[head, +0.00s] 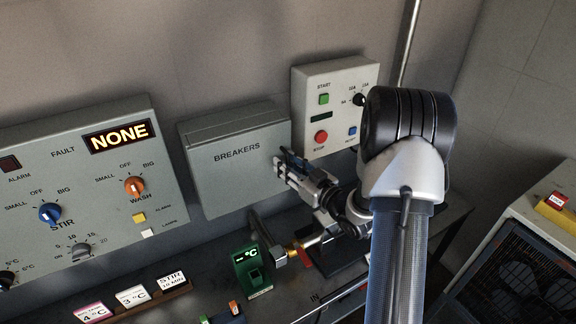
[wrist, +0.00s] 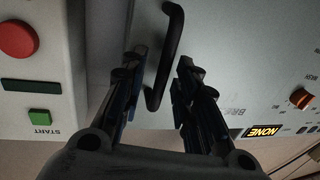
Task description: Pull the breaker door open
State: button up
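The breaker door (head: 235,168) is a grey box front marked BREAKERS, and it looks closed in the head view. In the wrist view the door (wrist: 232,60) fills the upper right. Its dark bar handle (wrist: 170,45) runs between my fingers. My gripper (wrist: 158,88) is open, with one finger on each side of the handle and a visible gap to both. In the head view my gripper (head: 286,170) is at the door's right edge and covers most of the handle there.
A start/stop panel (head: 340,80) stands close to the right of the door. A control panel (head: 75,180) with knobs and a NONE display is on the left. Below are a pipe valve (head: 305,250), a green temperature reader (head: 250,270) and cards (head: 132,296) on the bench.

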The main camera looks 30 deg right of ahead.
grip_shut()
dwell(0.5)
jog(key=shift+s+d, duration=0.1)
